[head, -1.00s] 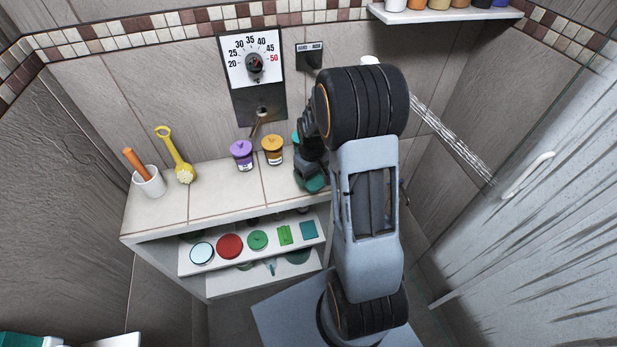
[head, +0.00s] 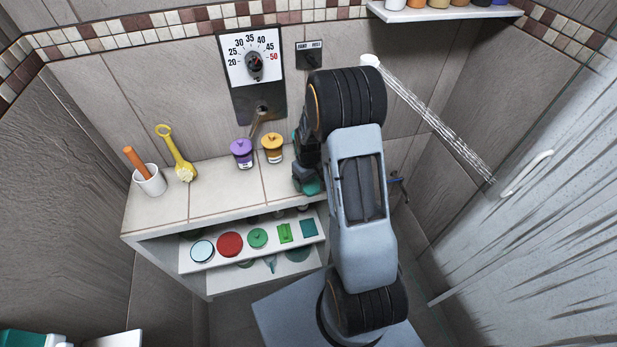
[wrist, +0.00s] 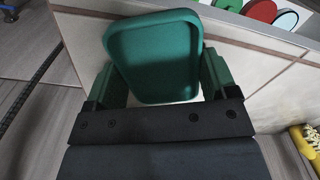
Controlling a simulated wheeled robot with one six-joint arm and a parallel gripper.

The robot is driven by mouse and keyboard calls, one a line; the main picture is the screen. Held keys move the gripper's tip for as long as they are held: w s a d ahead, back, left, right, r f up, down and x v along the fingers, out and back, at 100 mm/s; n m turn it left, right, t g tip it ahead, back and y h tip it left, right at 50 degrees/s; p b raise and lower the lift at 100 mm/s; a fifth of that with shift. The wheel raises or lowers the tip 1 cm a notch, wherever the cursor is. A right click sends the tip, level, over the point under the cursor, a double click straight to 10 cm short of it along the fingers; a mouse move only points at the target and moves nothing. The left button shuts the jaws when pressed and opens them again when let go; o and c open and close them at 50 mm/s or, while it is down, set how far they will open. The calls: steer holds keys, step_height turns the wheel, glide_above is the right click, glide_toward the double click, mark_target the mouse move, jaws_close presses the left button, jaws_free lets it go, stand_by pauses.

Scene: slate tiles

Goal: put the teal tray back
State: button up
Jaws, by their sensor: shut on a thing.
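The teal tray (wrist: 153,58) shows in the wrist view as a dark green rounded panel with a raised rim. It sits between the two green fingers of my gripper (wrist: 159,72), which is shut on it. In the head view my gripper (head: 306,180) is over the right end of the tiled counter, mostly hidden behind my arm. A bit of teal (head: 312,187) shows under it there; I cannot tell whether it is tray or finger.
Below the counter (head: 225,195), a white shelf board (head: 191,264) bears several coloured discs and rectangles, with a teal square (head: 309,228) at its right end. A purple jar (head: 242,153) and an amber jar (head: 273,149) stand left of my gripper. Water sprays at right (head: 440,125).

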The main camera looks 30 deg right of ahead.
mark_target(309, 183)
steer(key=o, duration=0.8)
steer(key=shift+f, duration=0.15)
step_height(309, 183, up, 12)
steer(key=s+a+r+t, duration=0.1)
steer(key=s+a+r, duration=0.2)
steer(key=s, duration=0.2)
steer(key=s+a+r+m+t, duration=0.1)
steer(key=s+a+r+t, duration=0.1)
steer(key=s+a+r, duration=0.1)
steer(key=s+a+r+m+t, duration=0.1)
steer(key=s+a+r, duration=0.2)
steer(key=s+r, duration=0.2)
steer(key=shift+s+a+r, duration=0.1)
steer(key=shift+s+a, duration=0.05)
steer(key=shift+s, duration=0.6)
steer(key=shift+s+a+r, duration=0.1)
steer(key=shift+s+a, duration=0.05)
steer(key=shift+s, duration=0.55)
